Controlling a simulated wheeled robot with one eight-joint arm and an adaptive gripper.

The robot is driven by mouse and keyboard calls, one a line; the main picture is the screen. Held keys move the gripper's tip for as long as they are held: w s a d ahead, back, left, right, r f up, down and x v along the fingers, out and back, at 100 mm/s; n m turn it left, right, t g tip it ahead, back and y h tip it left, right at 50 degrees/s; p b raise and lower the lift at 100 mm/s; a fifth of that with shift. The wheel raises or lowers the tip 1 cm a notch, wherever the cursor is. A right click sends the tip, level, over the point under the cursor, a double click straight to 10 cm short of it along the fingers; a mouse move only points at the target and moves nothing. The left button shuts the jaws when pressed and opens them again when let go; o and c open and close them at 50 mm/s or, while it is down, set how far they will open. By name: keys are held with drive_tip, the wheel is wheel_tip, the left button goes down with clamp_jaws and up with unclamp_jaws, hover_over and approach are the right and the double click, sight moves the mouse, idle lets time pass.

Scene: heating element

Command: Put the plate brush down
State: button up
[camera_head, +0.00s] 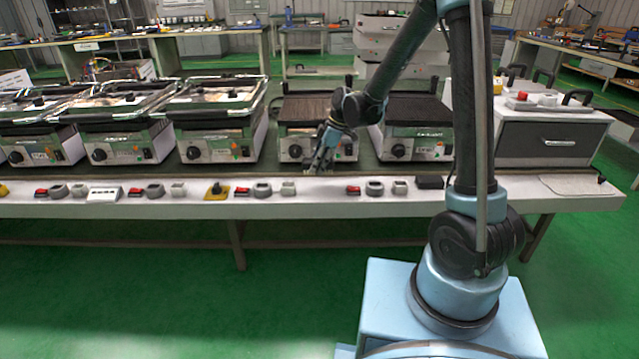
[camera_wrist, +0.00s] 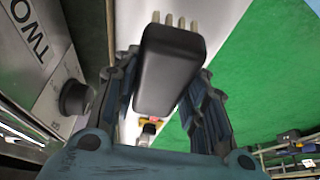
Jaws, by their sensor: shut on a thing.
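My gripper (camera_head: 320,160) hangs over the white front ledge of the bench, in front of a grill with a black knob. In the wrist view my gripper (camera_wrist: 162,80) is shut with a finger on each side of what I take to be the plate brush (camera_wrist: 168,65), a black rounded block with several pale prongs at its far end. The white ledge (camera_wrist: 218,15) shows beyond it. Whether the brush touches the ledge I cannot tell. In the head view the brush is too small to make out at my gripper.
A grill front labelled TWO with a black knob (camera_wrist: 75,97) is close on the left in the wrist view. Red switches (camera_head: 353,189), grey rings and a black block (camera_head: 430,182) lie along the ledge. Bare ledge shows between the groups. Green floor lies in front.

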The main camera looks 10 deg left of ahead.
sight(315, 187)
drive_tip(key=shift+f, duration=3.3)
drive_tip(key=shift+f, duration=0.15)
drive_tip(key=o, duration=1)
drive_tip(key=shift+f, duration=0.1)
